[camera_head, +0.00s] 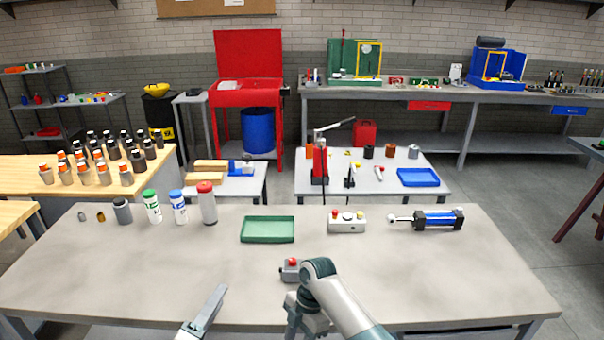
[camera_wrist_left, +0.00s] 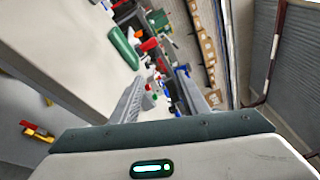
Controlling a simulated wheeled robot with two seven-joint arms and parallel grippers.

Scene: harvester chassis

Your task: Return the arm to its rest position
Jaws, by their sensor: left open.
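My left gripper (camera_head: 207,311) shows at the bottom of the head view as a long grey finger over the front edge of the grey table (camera_head: 150,270). In the left wrist view the two fingers (camera_wrist_left: 160,82) stand apart with nothing held between them. Another arm of mine, white with dark teal joints, comes in from the bottom right of the head view; its gripper fingers cannot be made out. A small grey box with a red button (camera_head: 291,268) lies on the table right behind that arm's joint and is partly hidden.
The table holds a green tray (camera_head: 267,241), a white button box (camera_head: 347,226), a blue-black cylinder (camera_head: 437,220) and several bottles (camera_head: 207,205) at the left. The table's front left and right areas are clear. Other benches stand behind.

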